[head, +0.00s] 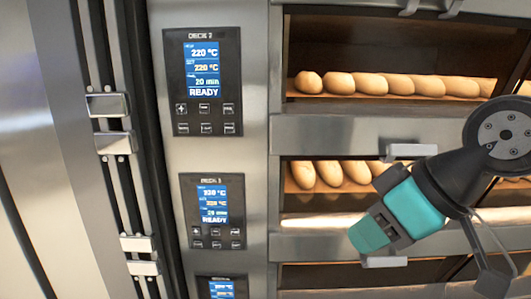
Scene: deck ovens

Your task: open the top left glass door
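I cannot make out the whole top left glass door. A metal strip with two handle brackets (410,7) shows at the upper edge, and I cannot tell which door they belong to. Below it is the deck 2 window (340,45), with loaves behind it; I cannot tell whether glass covers it. My gripper (369,236), black with teal parts, is at the right, in front of the deck 3 window. It points down and left, apart from the upper brackets. Its fingers are too unclear to tell open from shut, and I see nothing held.
Control panels for deck 2 (203,82) and deck 3 (212,210) are on the steel column. Handles (410,151) and (385,262) stick out near my gripper. Tall steel doors with vertical handles (108,105) stand at the left. Loaves (340,83) lie inside.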

